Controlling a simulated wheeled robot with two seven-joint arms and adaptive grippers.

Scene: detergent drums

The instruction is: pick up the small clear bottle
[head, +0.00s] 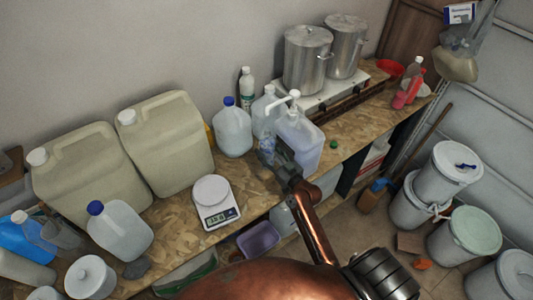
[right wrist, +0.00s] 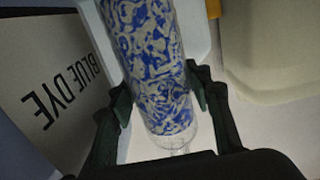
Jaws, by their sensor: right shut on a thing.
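The small clear bottle (right wrist: 155,60) has a blue and cream marbled pattern and a clear end. It stands between the two dark fingers of my right gripper (right wrist: 163,100), which is shut on it. In the head view my right gripper (head: 277,160) is over the workbench, and a small bluish part of the bottle (head: 266,143) shows beyond it, just left of the large clear jug. I cannot tell whether the bottle touches the bench. My left gripper is in neither view.
A pump-topped clear jug (head: 303,143) is close on the right, and a blue-capped jug (head: 233,133) is on the left. A white scale (head: 214,203) is on the bench (head: 180,222). A box reading BLUE DYE (right wrist: 50,85) is beside the bottle.

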